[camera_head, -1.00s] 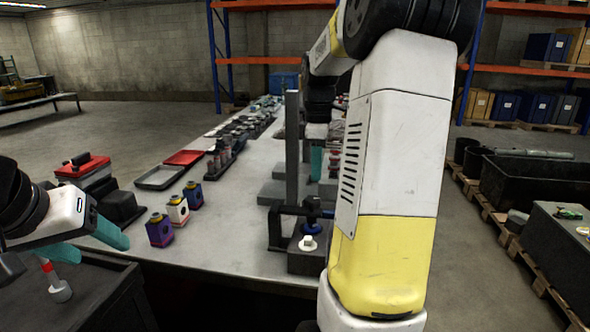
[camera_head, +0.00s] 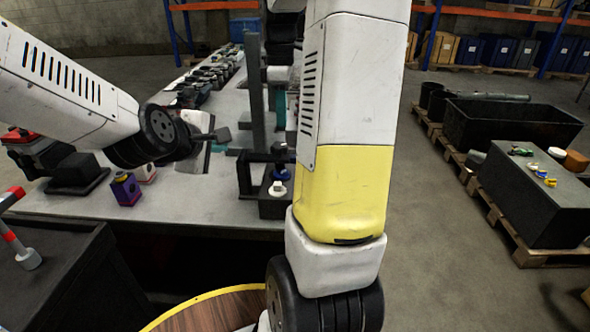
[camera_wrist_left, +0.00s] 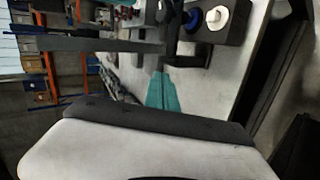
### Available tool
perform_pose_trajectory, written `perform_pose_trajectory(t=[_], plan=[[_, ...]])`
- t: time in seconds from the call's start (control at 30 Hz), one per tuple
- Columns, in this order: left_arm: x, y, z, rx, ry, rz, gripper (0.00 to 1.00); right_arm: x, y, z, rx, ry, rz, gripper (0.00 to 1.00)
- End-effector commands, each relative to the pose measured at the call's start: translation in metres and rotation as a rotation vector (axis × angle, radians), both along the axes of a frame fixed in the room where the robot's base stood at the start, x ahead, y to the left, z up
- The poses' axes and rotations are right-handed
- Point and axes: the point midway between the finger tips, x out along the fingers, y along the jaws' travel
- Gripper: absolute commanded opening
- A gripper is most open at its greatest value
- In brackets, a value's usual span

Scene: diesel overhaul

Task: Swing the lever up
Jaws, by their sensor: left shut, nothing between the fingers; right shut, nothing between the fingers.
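A dark fixture (camera_head: 274,204) stands at the bench's front edge, with a black bracket, a blue knob (camera_head: 281,174) and a white knob (camera_head: 277,189). A tall grey bar (camera_head: 257,95) rises upright beside it; I cannot tell whether this bar or the bracket is the lever. In the left wrist view the bar (camera_wrist_left: 85,45) lies across the picture. My left gripper (camera_wrist_left: 162,92) is shut and empty, just left of the fixture in the head view, mostly hidden by its own wrist. My right gripper (camera_head: 279,105) is shut, its teal fingers partly hidden behind the bar and my right arm.
A purple block (camera_head: 125,189) stands on the bench (camera_head: 60,204) left of the fixture. A dark cabinet (camera_head: 75,270) with a red-and-grey tool (camera_head: 20,245) is at the front left. Parts line the bench's back. Dark bins (camera_head: 510,125) stand on pallets at right.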

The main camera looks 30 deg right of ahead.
Motion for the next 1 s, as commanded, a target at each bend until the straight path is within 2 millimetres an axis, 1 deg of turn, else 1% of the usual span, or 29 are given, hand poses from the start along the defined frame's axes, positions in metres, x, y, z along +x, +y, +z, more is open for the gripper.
perform_pose_trajectory(t=[0.03,0.2,0.3,0.4,0.5,0.63,0.8,0.9,1.0], plan=[[-0.002,-0.021,-0.01,-0.077,0.041,0.029,0.0,0.0,0.0,0.0,0.0,0.0,0.0,0.0],[-0.012,-0.076,-0.031,-0.367,0.179,0.17,0.0,0.0,0.0,0.0,0.0,0.0,0.0,0.0],[-0.021,-0.101,-0.043,-0.534,0.272,0.263,0.0,0.0,0.0,0.0,0.0,0.0,0.0,0.0],[-0.033,-0.122,-0.055,-0.697,0.368,0.362,0.0,0.0,0.0,0.0,0.0,0.0,0.0,0.0],[-0.046,-0.137,-0.068,-0.856,0.466,0.467,0.0,0.0,0.0,0.0,0.0,0.0,0.0,0.0],[-0.063,-0.147,-0.082,-1.038,0.574,0.603,0.0,0.0,0.0,0.0,0.0,0.0,0.0,0.0],[-0.08,-0.149,-0.094,-1.208,0.665,0.739,0.0,0.0,0.0,0.0,0.0,0.0,0.0,0.0],[-0.086,-0.149,-0.098,-1.265,0.692,0.787,0.0,0.0,0.0,0.0,0.0,0.0,0.0,0.0],[-0.086,-0.149,-0.1,-1.295,0.704,0.811,0.0,0.0,0.0,0.0,0.0,0.0,0.0,0.0]])
